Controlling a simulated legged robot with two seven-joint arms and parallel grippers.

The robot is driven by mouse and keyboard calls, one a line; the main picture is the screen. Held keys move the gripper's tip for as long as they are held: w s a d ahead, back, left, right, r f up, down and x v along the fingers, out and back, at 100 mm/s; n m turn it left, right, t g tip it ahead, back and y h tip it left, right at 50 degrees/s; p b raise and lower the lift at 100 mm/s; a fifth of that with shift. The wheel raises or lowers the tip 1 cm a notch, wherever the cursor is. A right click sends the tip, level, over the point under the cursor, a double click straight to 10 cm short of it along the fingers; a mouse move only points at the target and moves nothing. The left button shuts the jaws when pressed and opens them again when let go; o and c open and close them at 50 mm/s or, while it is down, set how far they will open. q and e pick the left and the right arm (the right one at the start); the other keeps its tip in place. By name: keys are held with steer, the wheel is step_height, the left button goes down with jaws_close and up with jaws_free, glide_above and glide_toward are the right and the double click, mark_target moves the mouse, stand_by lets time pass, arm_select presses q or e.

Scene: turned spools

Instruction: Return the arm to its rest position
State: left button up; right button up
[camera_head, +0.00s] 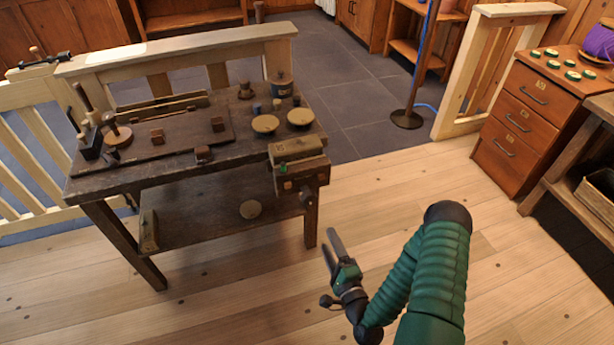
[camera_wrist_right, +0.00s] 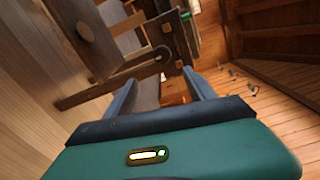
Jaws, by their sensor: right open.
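My right arm (camera_head: 432,265) is green and ribbed and comes in from the bottom right of the head view. Its gripper (camera_head: 332,250) is out over the wooden floor, in front of and apart from the dark workbench. In the right wrist view the two grey fingers (camera_wrist_right: 160,95) stand apart with nothing held between them. My left gripper shows in neither view.
The dark workbench (camera_head: 180,165) stands at left, with a box-like vise (camera_head: 298,165) on its right end and several turned pieces on top. A drawer cabinet (camera_head: 530,118) and a pole stand (camera_head: 407,118) are at right. Wooden floor around my gripper is clear.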

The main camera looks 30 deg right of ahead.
stand_by(0.3)
steer(key=w+a+f+n+g+y, duration=0.35)
steer(key=a+n+g+y, duration=0.3)
steer(key=n, duration=0.85)
steer(key=s+a+r+n+g+h, duration=0.1)
steer(key=s+a+r+n+g, duration=0.25)
steer(key=s+r, duration=0.2)
steer(key=s+a+r+n+g+h, duration=0.1)
steer(key=s+a+r+n+g, duration=0.25)
steer(key=s+r, duration=0.2)
step_height(320, 180, up, 19)
steer(key=g+p, duration=0.1)
steer(key=p, duration=1.7)
steer(key=shift+d+n, duration=0.3)
